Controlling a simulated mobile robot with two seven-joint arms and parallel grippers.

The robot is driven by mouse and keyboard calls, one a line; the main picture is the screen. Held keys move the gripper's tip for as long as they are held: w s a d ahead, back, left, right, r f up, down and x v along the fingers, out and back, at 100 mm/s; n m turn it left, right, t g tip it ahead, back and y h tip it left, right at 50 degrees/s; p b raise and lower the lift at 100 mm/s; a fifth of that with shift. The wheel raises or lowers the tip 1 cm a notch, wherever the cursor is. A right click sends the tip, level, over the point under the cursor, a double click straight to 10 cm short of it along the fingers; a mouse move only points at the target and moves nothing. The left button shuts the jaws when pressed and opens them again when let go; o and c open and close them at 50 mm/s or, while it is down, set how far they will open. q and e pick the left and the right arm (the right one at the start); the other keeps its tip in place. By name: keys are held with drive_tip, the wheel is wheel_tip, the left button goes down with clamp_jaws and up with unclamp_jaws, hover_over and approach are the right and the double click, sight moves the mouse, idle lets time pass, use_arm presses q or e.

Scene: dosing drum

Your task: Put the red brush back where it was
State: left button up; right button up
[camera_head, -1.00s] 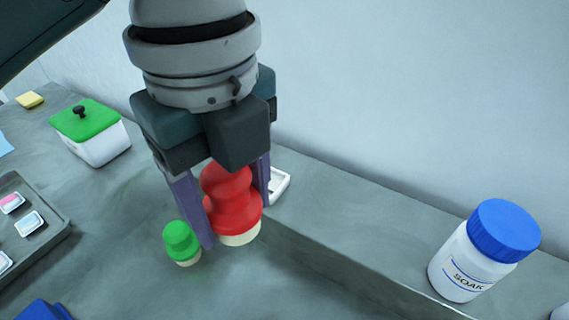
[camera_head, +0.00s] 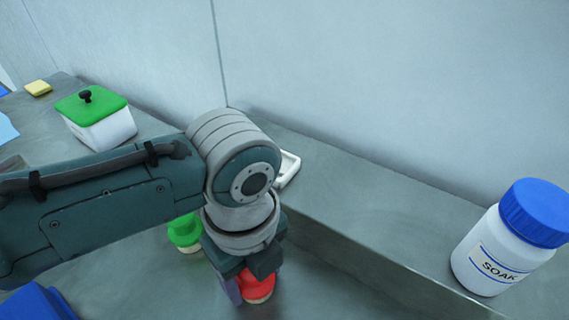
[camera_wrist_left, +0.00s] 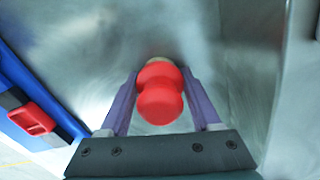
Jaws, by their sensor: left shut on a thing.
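The red brush (camera_head: 258,287) has a rounded red body and a pale base. My left gripper (camera_head: 248,290) is shut on it, seen from above and partly hidden by my own wrist. In the left wrist view the red brush (camera_wrist_left: 160,92) sits between the two purple fingers of my left gripper (camera_wrist_left: 160,85), its pale end pointing away. I cannot tell whether its base touches the counter. A green brush (camera_head: 184,232) stands on the counter just left of the gripper, partly hidden by my arm. My right gripper is not in view.
A white dish (camera_head: 289,167) lies on the raised ledge (camera_head: 350,200) behind the gripper. A blue-lidded SOAK jar (camera_head: 512,240) stands at right. A green-lidded white box (camera_head: 98,120) and a yellow sponge (camera_head: 38,88) stand at far left. A blue object (camera_head: 35,303) is at lower left.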

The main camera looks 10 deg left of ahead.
use_arm(q)
drive_tip(key=shift+f, duration=0.2)
drive_tip(key=o, duration=1.2)
drive_tip(key=shift+r, duration=0.1)
